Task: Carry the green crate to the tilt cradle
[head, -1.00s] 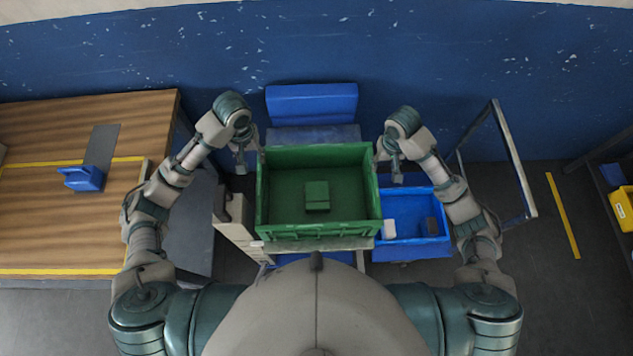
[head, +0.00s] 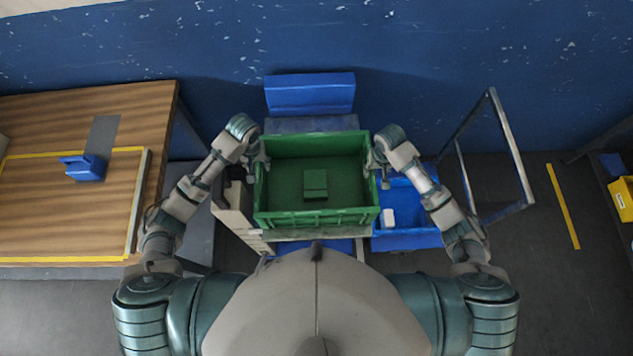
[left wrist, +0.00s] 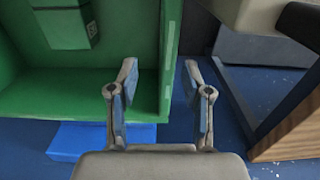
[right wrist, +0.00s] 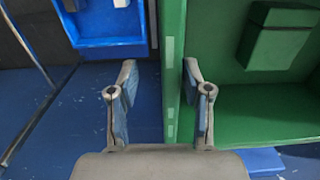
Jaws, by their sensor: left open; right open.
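The green crate (head: 318,218) sits upright in the middle of the head view, on a pale stand, with a small green block (head: 316,184) on its floor. My left gripper (head: 259,164) is open at the crate's left wall. In the left wrist view its fingers (left wrist: 160,95) are apart, either side of the line of the wall (left wrist: 171,60). My right gripper (head: 378,172) is open at the right wall. In the right wrist view its fingers (right wrist: 161,95) are apart, with the wall (right wrist: 173,50) between them. I cannot tell which thing is the tilt cradle.
A blue bin (head: 408,238) with a white item stands close right of the crate. A metal frame (head: 512,150) stands further right. A wooden table (head: 75,215) with a blue object (head: 84,168) is at left. A blue panel (head: 310,95) is behind the crate.

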